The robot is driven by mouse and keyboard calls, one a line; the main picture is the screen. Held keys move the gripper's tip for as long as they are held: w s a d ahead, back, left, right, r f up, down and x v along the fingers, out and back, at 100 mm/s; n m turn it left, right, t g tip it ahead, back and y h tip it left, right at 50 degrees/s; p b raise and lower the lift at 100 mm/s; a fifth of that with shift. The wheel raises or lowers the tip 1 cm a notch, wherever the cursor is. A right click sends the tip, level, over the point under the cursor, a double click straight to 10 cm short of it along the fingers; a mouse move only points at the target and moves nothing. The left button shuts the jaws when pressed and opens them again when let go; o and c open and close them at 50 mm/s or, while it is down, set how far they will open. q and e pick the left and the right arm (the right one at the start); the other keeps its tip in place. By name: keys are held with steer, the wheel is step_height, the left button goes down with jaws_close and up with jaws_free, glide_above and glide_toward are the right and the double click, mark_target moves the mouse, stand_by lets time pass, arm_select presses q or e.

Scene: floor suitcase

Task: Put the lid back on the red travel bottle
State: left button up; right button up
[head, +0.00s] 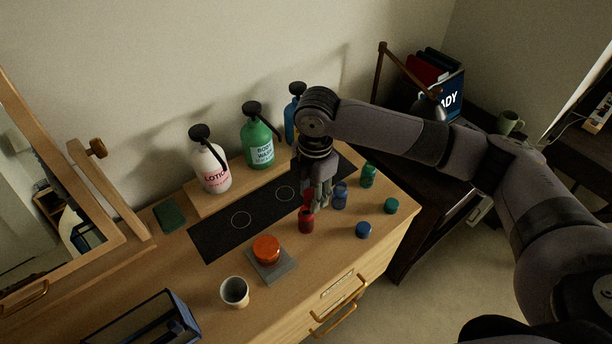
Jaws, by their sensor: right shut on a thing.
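The small red travel bottle (306,223) stands on the wooden dresser top, at the front edge of the black mat. My right gripper (314,202) points down just above and behind it. The gripper is shut on a small red piece (308,196), which looks like the red lid and is partly hidden by the fingers. I cannot tell whether this piece touches the bottle's neck. My left gripper is not in view.
Blue (340,197) and green (368,177) travel bottles stand close on the right. A blue lid (363,230) and green lid (391,206) lie nearby. An orange-red round tin (267,249) and a cup (234,291) are front left. Pump bottles (258,140) stand behind.

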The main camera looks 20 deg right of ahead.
steer(key=w+n, duration=0.1)
steer(key=n, duration=0.1)
steer(key=w+n+p, duration=0.1)
steer(key=n, duration=0.4)
steer(key=shift+w+a+f+p, duration=0.3)
steer(key=shift+w+p, duration=0.05)
steer(key=shift+w, duration=0.05)
steer(key=b, duration=0.5)
glide_above(306, 210)
step_height(306, 210, down, 5)
steer(key=shift+r, duration=0.2)
steer(key=shift+f, duration=0.25)
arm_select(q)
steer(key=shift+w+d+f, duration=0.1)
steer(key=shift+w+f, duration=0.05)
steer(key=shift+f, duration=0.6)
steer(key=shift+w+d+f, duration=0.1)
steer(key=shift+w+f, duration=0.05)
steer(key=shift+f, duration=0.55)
arm_select(e)
steer(key=shift+f, duration=0.6)
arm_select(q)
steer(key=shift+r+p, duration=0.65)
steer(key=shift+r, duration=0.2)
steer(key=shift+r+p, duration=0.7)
arm_select(e)
steer(key=shift+f, duration=0.15)
steer(key=o, duration=0.8)
